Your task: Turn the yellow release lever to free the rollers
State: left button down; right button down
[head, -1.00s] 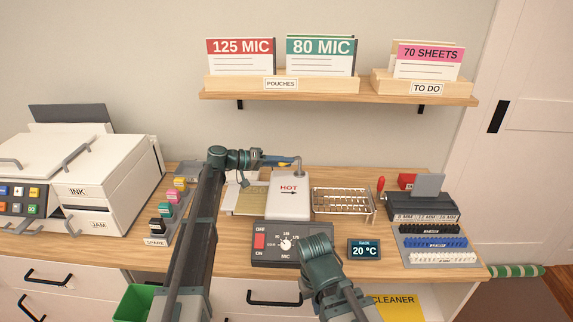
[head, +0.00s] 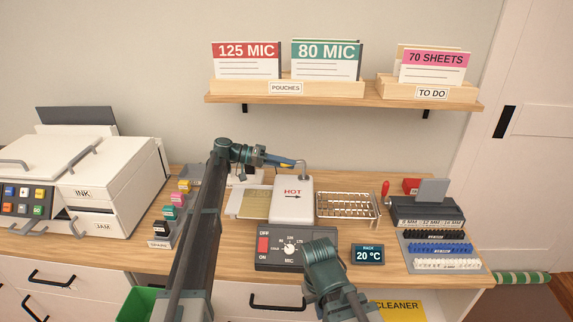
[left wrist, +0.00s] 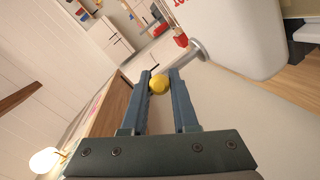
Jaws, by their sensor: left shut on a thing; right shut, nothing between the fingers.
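The laminator's white body (head: 293,208), marked HOT with an arrow, stands mid-desk behind its dark control panel (head: 296,250). The release lever has a metal arm bent above the body and a yellow knob (left wrist: 158,84). My left gripper (head: 286,164) reaches in from the left above the laminator and is shut on this knob; the left wrist view shows the knob between the two fingertips. My right arm (head: 322,268) is folded low in front of the panel, away from the lever. Its gripper is shut and empty, its fingers hard to make out.
A wire rack (head: 347,204) stands right of the laminator. A binding machine (head: 428,208) and comb tray (head: 440,252) are further right. A printer (head: 88,185) and ink bottles (head: 171,212) are left. A shelf (head: 345,102) hangs above. A temperature display (head: 367,254) sits near the desk's front.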

pick_arm(q)
jog(key=c, duration=0.7)
grip_release()
jog(key=p+v, duration=0.3)
jog(key=v, duration=1)
jog(key=shift+a, duration=0.35)
